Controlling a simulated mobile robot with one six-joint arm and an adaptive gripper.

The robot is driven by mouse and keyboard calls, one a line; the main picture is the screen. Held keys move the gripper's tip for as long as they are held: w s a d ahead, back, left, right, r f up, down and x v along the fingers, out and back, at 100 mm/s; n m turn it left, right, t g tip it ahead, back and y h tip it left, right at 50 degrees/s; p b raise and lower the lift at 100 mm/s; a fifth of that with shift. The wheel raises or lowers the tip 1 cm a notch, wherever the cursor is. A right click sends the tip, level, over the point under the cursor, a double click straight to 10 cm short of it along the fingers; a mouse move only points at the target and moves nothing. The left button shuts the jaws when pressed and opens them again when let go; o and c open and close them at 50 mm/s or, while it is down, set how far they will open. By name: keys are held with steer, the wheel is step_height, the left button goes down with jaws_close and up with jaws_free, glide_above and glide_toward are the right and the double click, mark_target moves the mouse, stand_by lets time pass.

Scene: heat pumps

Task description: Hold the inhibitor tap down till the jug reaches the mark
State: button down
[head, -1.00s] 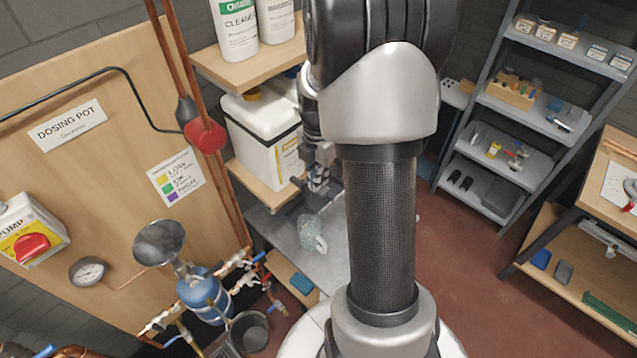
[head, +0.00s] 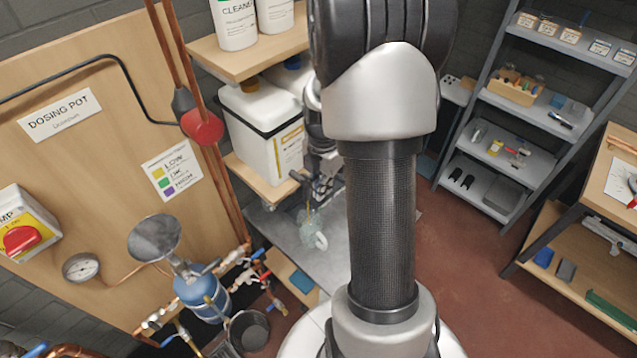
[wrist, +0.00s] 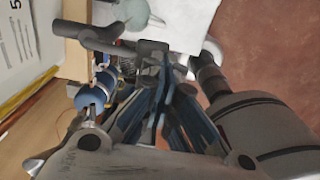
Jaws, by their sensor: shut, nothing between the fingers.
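The white inhibitor container (head: 262,135) with a black band and yellow label sits on the lower wooden shelf. Its dark tap (head: 297,176) juts out at the front right, and the tap's dark tube seems to show in the wrist view (wrist: 98,40). My gripper (head: 324,186) is shut and empty, right at the tap; exact contact is hard to tell. A thin yellow stream (head: 309,214) runs down from the tap area into the clear jug (head: 312,233) below. The jug also shows in the wrist view (wrist: 135,14). Its mark and liquid level cannot be made out.
The jug stands on a grey metal surface (head: 336,268). Cleaner bottles (head: 236,20) stand on the shelf above. The blue dosing pot (head: 204,295), its funnel (head: 154,236) and copper pipes are at the left. A grey shelf rack (head: 515,100) stands at the right, with open floor before it.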

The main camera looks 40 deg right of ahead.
steer(key=shift+s+f, duration=0.2)
steer(key=shift+f, duration=0.4)
steer(key=shift+r, duration=0.4)
stand_by(1.7)
steer(key=shift+r+p, duration=0.65)
steer(key=shift+w, duration=0.1)
